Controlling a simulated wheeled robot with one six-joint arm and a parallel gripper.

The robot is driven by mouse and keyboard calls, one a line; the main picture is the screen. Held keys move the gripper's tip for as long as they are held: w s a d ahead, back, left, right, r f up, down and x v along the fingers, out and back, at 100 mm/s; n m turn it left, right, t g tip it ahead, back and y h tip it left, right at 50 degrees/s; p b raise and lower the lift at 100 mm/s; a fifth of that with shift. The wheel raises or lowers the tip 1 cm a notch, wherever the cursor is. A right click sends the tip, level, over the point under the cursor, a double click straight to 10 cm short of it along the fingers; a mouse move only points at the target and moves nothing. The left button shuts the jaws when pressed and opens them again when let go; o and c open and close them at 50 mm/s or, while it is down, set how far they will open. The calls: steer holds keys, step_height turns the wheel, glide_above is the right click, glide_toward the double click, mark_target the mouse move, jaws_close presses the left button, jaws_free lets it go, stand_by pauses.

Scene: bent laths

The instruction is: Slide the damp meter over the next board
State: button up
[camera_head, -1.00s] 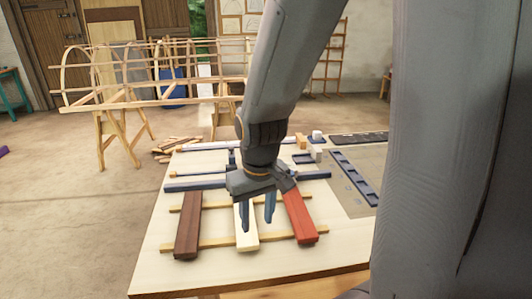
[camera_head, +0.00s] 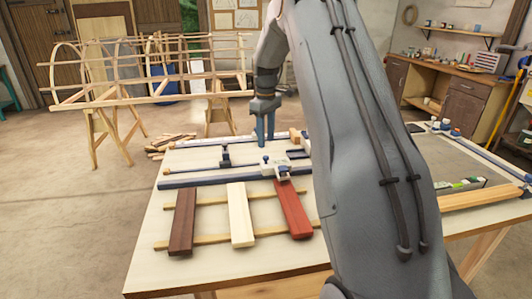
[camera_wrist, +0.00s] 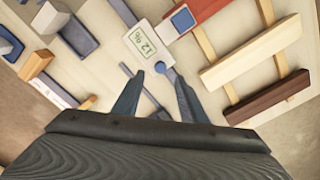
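The damp meter (camera_head: 278,168) is a small pale block with a blue knob on the long blue rail (camera_head: 210,181), by the far end of the red board (camera_head: 293,208). In the wrist view, the meter (camera_wrist: 146,41) shows a display that seems to read 12 %, and its blue-topped part lies over the red board's end. The white board (camera_head: 240,214) and the dark brown board (camera_head: 182,220) lie to the left. My gripper (camera_head: 265,130) is open and empty beyond the rail. In the wrist view, my gripper (camera_wrist: 157,97) has its fingers apart, with the knob beyond them.
The boards rest across two thin wooden strips (camera_head: 205,239) on the pale workbench (camera_head: 150,270). Small blocks and blue parts (camera_head: 298,143) stand on the bench behind the meter. A lath frame on trestles (camera_head: 150,95) stands behind at the left. My arm hides part of the bench's right side.

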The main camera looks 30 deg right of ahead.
step_height(320, 180, down, 7)
steer(key=shift+r+p, duration=0.15)
steer(key=shift+p, duration=0.9)
steer(key=shift+c, duration=0.5)
jaws_close()
